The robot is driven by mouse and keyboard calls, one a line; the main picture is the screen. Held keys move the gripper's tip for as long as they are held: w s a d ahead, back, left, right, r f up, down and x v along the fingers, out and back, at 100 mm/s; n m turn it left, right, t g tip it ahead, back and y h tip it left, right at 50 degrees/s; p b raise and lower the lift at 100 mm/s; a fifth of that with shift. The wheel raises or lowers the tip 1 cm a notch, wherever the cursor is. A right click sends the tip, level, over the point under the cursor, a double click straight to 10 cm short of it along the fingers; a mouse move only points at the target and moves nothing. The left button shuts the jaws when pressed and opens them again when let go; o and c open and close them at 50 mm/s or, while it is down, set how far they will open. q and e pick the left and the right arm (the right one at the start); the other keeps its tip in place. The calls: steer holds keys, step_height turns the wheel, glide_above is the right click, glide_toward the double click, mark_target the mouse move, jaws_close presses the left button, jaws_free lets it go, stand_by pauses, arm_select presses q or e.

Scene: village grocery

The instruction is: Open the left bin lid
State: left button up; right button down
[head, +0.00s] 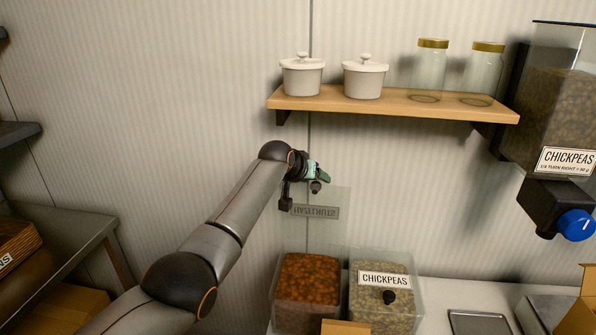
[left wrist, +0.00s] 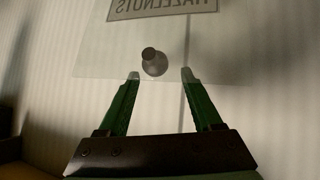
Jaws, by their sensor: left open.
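The left bin (head: 305,292) stands on the white counter, full of brown nuts, with its top uncovered. Its clear lid (head: 326,234) stands raised, about upright, behind the bin near the wall. The HAZELNUTS label (head: 315,211) on the lid reads upside down. The lid's dark knob (head: 316,187) is near its upper edge. My left gripper (head: 322,178) is at the knob, open. In the left wrist view the knob (left wrist: 153,62) lies just beyond and between the spread green fingertips (left wrist: 159,76), not gripped. My right gripper is not in view.
The chickpeas bin (head: 402,315) stands right beside, its lid down with a dark knob. A wooden shelf (head: 400,104) with white pots and glass jars hangs above my gripper. A chickpeas dispenser (head: 556,115) is at the right. A metal tray (head: 480,322) lies on the counter.

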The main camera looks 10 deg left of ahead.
arm_select(q)
steer(key=b+v, duration=0.1)
steer(key=v, duration=1)
steer(key=shift+s, duration=0.2)
steer(key=shift+a, duration=0.1)
